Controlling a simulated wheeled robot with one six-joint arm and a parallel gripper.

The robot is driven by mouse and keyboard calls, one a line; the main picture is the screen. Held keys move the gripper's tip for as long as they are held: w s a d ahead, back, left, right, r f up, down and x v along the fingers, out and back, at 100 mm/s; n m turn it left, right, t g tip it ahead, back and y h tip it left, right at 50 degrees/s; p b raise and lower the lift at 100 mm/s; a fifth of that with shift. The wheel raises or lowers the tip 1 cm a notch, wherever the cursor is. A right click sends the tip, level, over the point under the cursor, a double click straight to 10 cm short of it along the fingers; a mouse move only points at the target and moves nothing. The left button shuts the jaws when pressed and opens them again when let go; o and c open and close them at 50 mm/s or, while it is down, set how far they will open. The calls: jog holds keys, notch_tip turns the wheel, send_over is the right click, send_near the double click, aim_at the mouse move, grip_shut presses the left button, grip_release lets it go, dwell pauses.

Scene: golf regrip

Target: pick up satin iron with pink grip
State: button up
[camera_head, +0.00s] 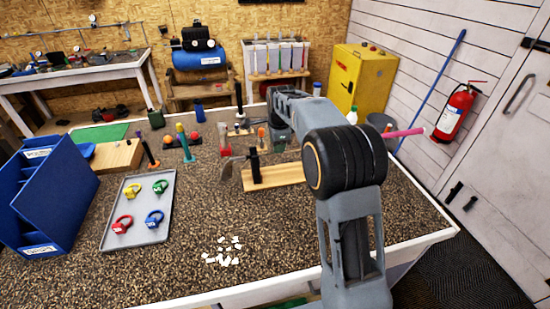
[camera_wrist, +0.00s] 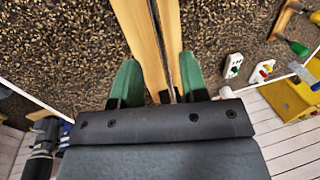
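The iron with the pink grip (camera_head: 405,132) lies across the bench's wooden cradle. Its grey head (camera_head: 229,166) shows left of the cradle, and the pink grip sticks out right of my arm. My arm hides most of the shaft in the head view. In the wrist view my gripper (camera_wrist: 158,82) has its two green fingers apart. A thin dark shaft-like line (camera_wrist: 166,50) runs between them, along the gap in the pale wood. I see nothing clamped, and cannot tell how far above the shaft the fingers are.
The wooden cradle (camera_head: 278,176) has a black upright post near its left end. A grey tray (camera_head: 137,233) with coloured rings, a blue organiser (camera_head: 62,185) and white scraps (camera_head: 226,250) lie to the left. A fire extinguisher (camera_head: 455,112) hangs at right.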

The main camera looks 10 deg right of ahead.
jog(key=shift+p+x, duration=0.9)
jog(key=shift+x, duration=2.9)
jog(key=shift+c, duration=0.4)
grip_shut()
